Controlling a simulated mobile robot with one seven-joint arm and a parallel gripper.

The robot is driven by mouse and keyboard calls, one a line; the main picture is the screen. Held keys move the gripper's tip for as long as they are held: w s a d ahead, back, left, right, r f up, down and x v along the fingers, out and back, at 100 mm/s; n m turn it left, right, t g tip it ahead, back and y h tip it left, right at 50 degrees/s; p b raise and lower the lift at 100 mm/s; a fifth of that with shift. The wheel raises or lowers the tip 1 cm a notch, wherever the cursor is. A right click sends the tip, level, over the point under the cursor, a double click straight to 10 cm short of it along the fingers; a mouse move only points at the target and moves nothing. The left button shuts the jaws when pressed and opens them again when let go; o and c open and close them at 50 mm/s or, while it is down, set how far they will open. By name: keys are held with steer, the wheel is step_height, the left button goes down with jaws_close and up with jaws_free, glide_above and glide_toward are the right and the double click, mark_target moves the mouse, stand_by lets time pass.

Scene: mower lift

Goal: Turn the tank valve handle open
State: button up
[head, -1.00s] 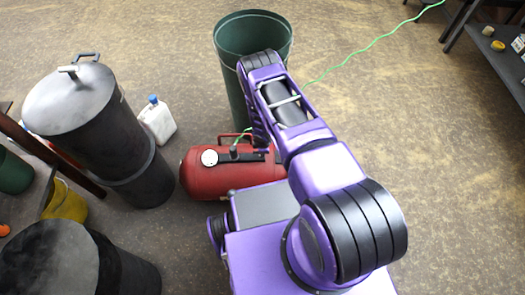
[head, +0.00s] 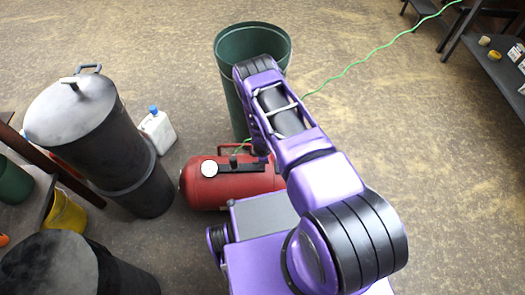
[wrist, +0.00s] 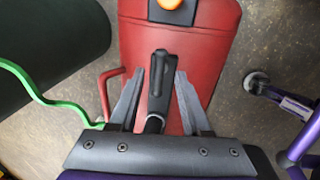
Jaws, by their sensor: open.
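The red tank (head: 200,195) lies on its side on the floor, with a white round gauge (head: 209,169) and a black fitting on top. In the wrist view the tank (wrist: 210,45) fills the upper middle. A black valve handle (wrist: 160,75) points away from my gripper along the tank. My gripper (wrist: 161,72) is open, with one grey finger on each side of the handle. Small gaps show between the handle and the fingers, so it is not clamped. In the head view my arm hides most of the gripper and handle.
A green bin (head: 230,65) stands just behind the tank. A green hose (wrist: 40,95) runs close to my gripper's left. A black drum (head: 75,115) and a white jug (head: 157,130) stand to the left. Open floor lies to the right.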

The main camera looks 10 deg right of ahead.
step_height(320, 180, up, 15)
steer(key=s+p, duration=0.3)
steer(key=shift+a, duration=0.3)
